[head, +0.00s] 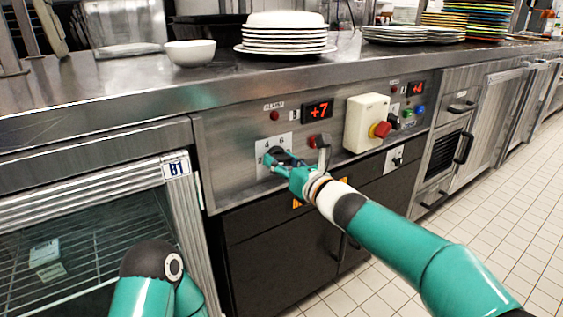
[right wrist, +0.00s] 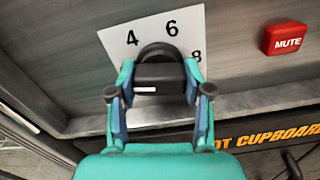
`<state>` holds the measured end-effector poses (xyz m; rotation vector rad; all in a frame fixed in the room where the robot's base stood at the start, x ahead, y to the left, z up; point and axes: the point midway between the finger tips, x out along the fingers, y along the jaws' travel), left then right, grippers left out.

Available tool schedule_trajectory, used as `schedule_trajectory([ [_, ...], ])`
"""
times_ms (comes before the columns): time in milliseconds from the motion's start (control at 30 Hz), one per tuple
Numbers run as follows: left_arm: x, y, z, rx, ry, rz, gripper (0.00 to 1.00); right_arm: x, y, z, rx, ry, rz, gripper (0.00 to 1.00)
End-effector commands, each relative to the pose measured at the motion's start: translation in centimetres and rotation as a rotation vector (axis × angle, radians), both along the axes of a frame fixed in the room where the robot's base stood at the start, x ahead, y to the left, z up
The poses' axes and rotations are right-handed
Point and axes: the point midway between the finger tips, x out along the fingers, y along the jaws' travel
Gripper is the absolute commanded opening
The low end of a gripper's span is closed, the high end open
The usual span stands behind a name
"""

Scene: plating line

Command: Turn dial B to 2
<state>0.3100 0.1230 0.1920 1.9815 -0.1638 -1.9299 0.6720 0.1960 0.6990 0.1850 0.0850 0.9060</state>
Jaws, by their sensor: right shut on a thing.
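A black dial (head: 281,154) sits on a white plate (head: 263,146) on the steel control panel, below a red display (head: 318,110) reading +7. In the right wrist view the dial (right wrist: 160,72) shows between the fingers, with 4, 6 and 8 readable on its plate (right wrist: 128,58). A short white mark shows on the dial; which number it points at I cannot tell. My right gripper (right wrist: 160,108) is shut on the dial, one finger on each side. It also shows in the head view (head: 276,160). My left gripper is out of view.
A red MUTE button (right wrist: 286,39) is right of the dial plate. A cream box with a red knob (head: 380,130) juts from the panel. A second display (head: 415,88) reads +4. Plates (head: 285,38) and a bowl (head: 190,52) stand on the counter above.

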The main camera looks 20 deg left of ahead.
Motion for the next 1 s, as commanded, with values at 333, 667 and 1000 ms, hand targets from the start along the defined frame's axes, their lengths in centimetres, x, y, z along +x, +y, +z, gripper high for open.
schedule_trajectory([
  [333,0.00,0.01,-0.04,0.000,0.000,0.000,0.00,-0.05,0.22,-0.82,-0.118,-0.130,0.003,0.15],
  [667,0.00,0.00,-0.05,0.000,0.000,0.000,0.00,0.00,0.19,-0.95,-0.144,-0.158,0.002,0.15],
  [1000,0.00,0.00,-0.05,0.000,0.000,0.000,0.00,0.03,0.14,-0.98,-0.144,-0.156,0.002,0.65],
])
